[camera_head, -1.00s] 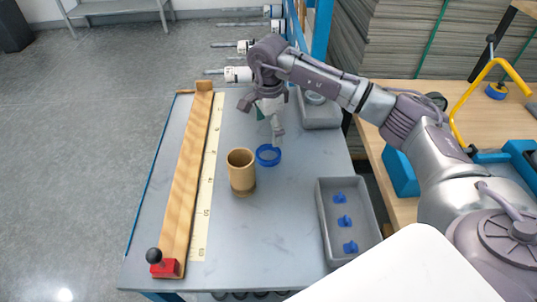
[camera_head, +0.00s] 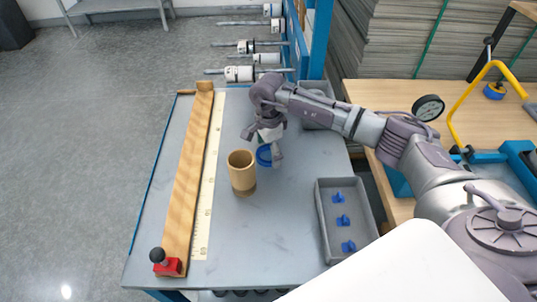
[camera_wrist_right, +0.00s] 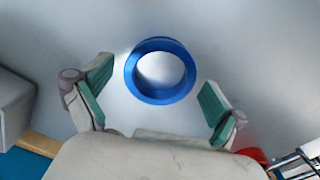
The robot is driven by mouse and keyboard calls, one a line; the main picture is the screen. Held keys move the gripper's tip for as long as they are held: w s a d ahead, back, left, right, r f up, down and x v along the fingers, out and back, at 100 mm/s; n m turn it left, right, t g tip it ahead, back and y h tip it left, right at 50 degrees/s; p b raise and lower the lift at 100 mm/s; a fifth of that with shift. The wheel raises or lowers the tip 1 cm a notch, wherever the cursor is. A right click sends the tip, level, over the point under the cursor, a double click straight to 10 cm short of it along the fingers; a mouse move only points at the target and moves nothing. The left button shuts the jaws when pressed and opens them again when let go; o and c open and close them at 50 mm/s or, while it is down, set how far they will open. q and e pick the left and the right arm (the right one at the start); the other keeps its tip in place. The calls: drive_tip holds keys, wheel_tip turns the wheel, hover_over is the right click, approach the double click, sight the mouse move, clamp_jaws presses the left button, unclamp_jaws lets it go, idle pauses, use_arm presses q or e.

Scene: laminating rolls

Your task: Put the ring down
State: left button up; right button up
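The blue ring (camera_head: 263,158) lies on the grey tabletop beside an upright tan cardboard core (camera_head: 241,172). In the right wrist view the whole ring (camera_wrist_right: 137,72) shows, with bare grey surface inside it. My right gripper (camera_head: 262,147) is over the ring and hides part of it in the head view. Its two green-padded fingers are spread wide in the wrist view, one on each side of the ring, with gaps on both sides. It holds nothing. My left gripper is not in view.
A grey tray (camera_head: 325,235) with blue clips stands at the front right. A wooden fence (camera_head: 188,180) and a pale measuring strip (camera_head: 207,185) run along the left. A grey bin (camera_head: 316,117) is at the back right. The front middle of the table is clear.

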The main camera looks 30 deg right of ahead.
drive_tip(key=shift+r, duration=0.1)
drive_tip(key=c, duration=1.1)
